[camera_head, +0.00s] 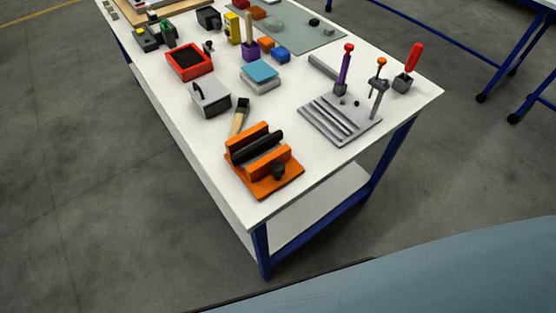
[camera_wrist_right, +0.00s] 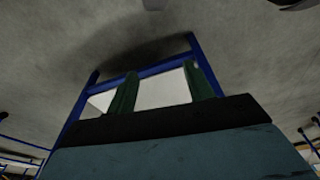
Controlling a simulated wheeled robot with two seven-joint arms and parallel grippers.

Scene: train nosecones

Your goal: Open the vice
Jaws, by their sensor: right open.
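The orange vice (camera_head: 272,187) stands at the near corner of the white table in the head view. It has two upright orange jaws with a long black part and a grey part between them. A black knob (camera_head: 279,171) sits at its front right side. Whether the jaws are clamped tight on the black part I cannot tell. My right gripper (camera_wrist_right: 160,88) shows in the right wrist view with its two green fingers apart and nothing between them. It is away from the vice, which that view does not show. My left gripper is in neither view.
The white table (camera_head: 215,150) has blue legs. A hammer (camera_head: 239,118) lies just behind the vice. A grey slotted plate (camera_head: 340,120) with upright tools is to the right. A grey box (camera_head: 212,98) and red tray (camera_head: 188,62) stand farther back. The floor in front is clear.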

